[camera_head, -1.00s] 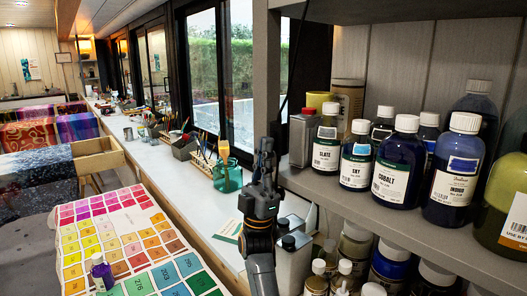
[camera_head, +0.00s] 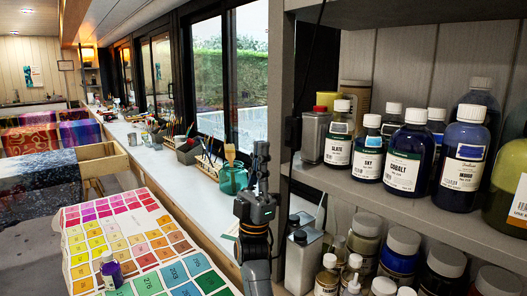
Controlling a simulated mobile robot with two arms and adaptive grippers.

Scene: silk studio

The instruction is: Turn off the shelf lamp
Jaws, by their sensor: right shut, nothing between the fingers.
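I cannot make out a shelf lamp on or under the wooden shelf unit (camera_head: 400,210) at the right. A thin black cord (camera_head: 309,72) hangs slanting down by the shelf's left post, and a small dark piece (camera_head: 292,132) sits at its lower end; I cannot tell if it is a switch. My right gripper (camera_head: 261,150) points upward, shut and empty, in front of the window sill. It is left of the cord and lower than it, apart from it in the picture. My left gripper is not in view.
Paint bottles such as the cobalt bottle (camera_head: 408,160) line the shelf, with more jars (camera_head: 402,250) below. Metal cans (camera_head: 302,262) stand close right of my right arm. A teal jar with brushes (camera_head: 232,178) is behind it. A colour chart (camera_head: 130,245) lies at lower left.

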